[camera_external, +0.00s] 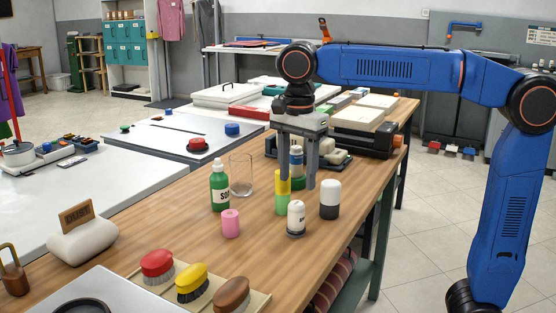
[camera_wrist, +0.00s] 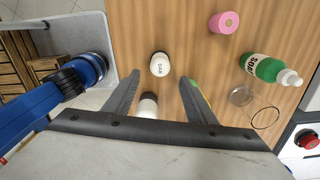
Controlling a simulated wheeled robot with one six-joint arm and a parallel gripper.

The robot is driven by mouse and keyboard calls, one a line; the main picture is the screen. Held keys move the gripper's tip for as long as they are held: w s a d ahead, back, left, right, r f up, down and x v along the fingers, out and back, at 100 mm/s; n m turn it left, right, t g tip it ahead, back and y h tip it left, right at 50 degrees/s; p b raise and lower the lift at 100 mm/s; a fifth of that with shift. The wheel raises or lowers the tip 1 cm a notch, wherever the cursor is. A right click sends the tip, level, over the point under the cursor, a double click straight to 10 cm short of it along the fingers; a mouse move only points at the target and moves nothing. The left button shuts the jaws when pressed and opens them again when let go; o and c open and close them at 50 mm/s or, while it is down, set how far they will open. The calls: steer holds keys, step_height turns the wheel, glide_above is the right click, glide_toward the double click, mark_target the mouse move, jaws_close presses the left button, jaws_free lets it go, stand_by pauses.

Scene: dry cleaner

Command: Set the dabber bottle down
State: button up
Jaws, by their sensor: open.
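The dabber bottle, white with a "DAB" label and a dark base, stands upright on the wooden table (camera_external: 296,218). In the wrist view the dabber bottle (camera_wrist: 160,65) shows from above, just beyond the fingertips and between their lines. My gripper (camera_external: 298,183) points down above the table, its fingers apart with nothing held between them. In the wrist view my gripper (camera_wrist: 160,82) is also open, and neither finger appears to touch the bottle.
A black bottle with a white cap (camera_external: 330,199) stands right of the dabber. A yellow-green item (camera_external: 283,200) stands close by my left finger. A green soap bottle (camera_external: 219,187), pink cylinder (camera_external: 230,223) and clear glass (camera_external: 241,175) stand left. Brushes (camera_external: 193,283) lie in front.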

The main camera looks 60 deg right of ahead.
steer(key=shift+r, duration=1.3)
steer(key=s+d+f+n+t, duration=0.2)
steer(key=s+d+f+n, duration=0.5)
steer(key=s+f+n, duration=0.3)
steer(key=s+d+f+n+t, duration=0.2)
steer(key=s+d+f+n, duration=0.5)
steer(key=s+f+n, duration=0.3)
steer(key=s+f, duration=0.3)
steer(key=s, duration=0.2)
steer(key=shift+f+t, duration=0.2)
steer(key=shift+t, duration=0.2)
